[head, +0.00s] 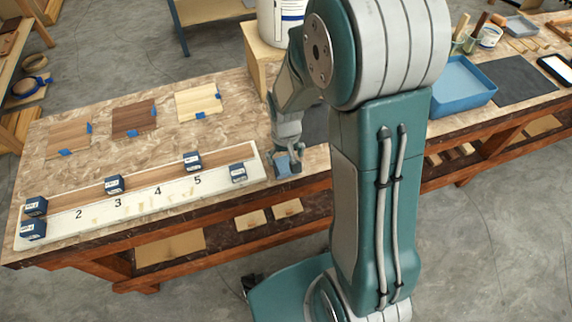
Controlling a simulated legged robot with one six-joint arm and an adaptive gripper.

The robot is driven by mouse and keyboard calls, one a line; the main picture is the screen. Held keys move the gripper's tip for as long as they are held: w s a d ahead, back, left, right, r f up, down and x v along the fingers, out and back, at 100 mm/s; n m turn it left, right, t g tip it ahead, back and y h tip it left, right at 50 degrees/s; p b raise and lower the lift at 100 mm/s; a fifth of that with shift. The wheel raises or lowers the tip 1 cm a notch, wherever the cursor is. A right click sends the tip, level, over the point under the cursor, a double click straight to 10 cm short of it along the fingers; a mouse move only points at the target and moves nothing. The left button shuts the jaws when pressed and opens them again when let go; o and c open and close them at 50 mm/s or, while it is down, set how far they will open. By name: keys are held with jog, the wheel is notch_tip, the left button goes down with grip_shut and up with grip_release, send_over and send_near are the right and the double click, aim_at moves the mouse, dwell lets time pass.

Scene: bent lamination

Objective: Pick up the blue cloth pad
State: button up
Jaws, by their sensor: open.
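A small light-blue piece, which looks like the blue cloth pad (282,168), lies near the front edge of the workbench, right of the white numbered board. My gripper (290,164) points down right over it, with its dark fingertips at or just above the pad. The jaws are open. The gripper hides part of the pad, and I cannot tell whether the fingers touch it.
The white numbered board (130,211) with several dark blue blocks lies left of my gripper. Three wood samples (134,118) with blue tape lie behind it. A blue tray (462,84) and a dark mat (523,80) lie right of my arm.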

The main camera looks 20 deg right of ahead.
jog(key=shift+f, duration=0.85)
jog(key=shift+a, duration=0.2)
jog(key=shift+a, duration=0.1)
jog(key=c, duration=0.6)
jog(key=shift+c, duration=0.2)
jog(key=shift+r, duration=0.15)
